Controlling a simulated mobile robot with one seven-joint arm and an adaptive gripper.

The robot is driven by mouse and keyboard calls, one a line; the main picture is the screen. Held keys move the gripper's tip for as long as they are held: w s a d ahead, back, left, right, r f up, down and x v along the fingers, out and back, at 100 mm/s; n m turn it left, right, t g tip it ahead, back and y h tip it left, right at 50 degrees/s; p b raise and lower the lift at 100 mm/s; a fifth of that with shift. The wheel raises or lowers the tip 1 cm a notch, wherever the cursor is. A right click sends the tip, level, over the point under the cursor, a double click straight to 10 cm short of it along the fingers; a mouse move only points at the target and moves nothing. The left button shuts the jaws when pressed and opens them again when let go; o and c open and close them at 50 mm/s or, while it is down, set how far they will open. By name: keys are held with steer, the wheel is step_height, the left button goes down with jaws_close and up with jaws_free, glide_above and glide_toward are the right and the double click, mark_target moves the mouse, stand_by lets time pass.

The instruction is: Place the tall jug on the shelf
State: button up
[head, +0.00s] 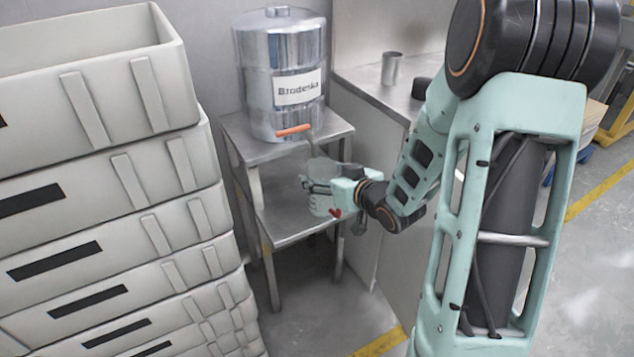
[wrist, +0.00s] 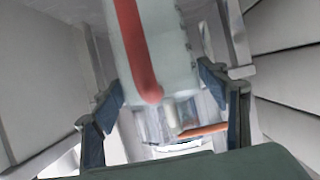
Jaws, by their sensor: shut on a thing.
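My gripper (head: 335,188) is shut on the tall jug (head: 319,204), a pale, partly see-through vessel with a red part. In the wrist view the jug (wrist: 172,50) with its red strip fills the middle, between the two fingers of my gripper (wrist: 165,100). The metal shelf stand (head: 275,232) has an upper and a lower board. In the head view the jug appears at the right side of the stand, below the upper board's level and overlapping the lower board. Whether its base touches the lower board cannot be told, and the gripper partly hides the jug.
A steel canister (head: 282,60) with an orange lever (head: 293,130) stands on the upper board. Stacked grey crates (head: 100,200) rise close on the left. A metal counter (head: 372,82) with a small cup (head: 391,68) is on the right. The floor in front is open.

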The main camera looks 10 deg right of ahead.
mark_target(314, 177)
steer(key=w, duration=0.1)
steer(key=w+a, duration=0.1)
steer(key=w, duration=0.1)
steer(key=shift+w, duration=0.2)
steer(key=f, duration=0.1)
steer(key=f+b, duration=0.2)
steer(key=shift+w+a+f, duration=0.1)
steer(key=shift+w+f, duration=0.15)
steer(key=shift+f, duration=0.1)
steer(key=shift+r, duration=0.1)
steer(key=o, duration=1.6)
steer(key=shift+c, duration=0.2)
